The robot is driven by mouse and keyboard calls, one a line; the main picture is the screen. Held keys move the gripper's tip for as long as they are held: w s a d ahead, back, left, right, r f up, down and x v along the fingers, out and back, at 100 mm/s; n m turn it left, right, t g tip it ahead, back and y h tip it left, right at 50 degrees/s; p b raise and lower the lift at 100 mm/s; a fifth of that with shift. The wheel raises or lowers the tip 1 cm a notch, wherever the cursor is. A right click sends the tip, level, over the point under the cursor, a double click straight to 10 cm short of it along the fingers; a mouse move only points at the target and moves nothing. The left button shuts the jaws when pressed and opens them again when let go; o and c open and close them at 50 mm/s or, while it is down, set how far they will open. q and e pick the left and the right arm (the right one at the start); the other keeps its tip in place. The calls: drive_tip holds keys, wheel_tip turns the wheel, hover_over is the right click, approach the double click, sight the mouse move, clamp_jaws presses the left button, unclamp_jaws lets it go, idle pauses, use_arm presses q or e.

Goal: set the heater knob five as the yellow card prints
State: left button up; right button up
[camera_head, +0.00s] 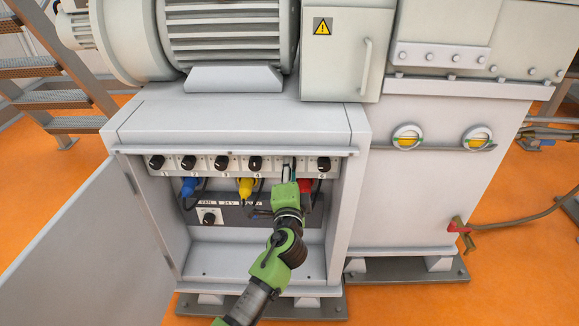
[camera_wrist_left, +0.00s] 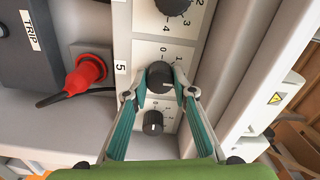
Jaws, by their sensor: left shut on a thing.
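Heater knob five (camera_wrist_left: 160,77) is a black round knob on a white panel, with a printed "5" beside it and scale figures 0 and 1 visible by its edge. My left gripper (camera_wrist_left: 162,84) is shut on this knob, one teal finger on each side. Its pointer mark is not clear. In the head view my left gripper (camera_head: 288,170) reaches up to the knob row between knobs 4 and 6 and hides knob five. No yellow card is seen in either view. My right gripper is out of view.
Knob 4 (camera_head: 255,162) and knob 6 (camera_head: 323,164) flank the gripper closely. A yellow plug (camera_head: 246,188), a blue plug (camera_head: 189,187) and a red plug (camera_head: 305,185) hang below the row. The cabinet door (camera_head: 100,245) stands open at left.

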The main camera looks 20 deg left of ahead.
use_arm(q)
drive_tip(key=shift+r, duration=0.1)
idle(0.3)
drive_tip(key=o, duration=1.1)
drive_tip(key=v, duration=1.2)
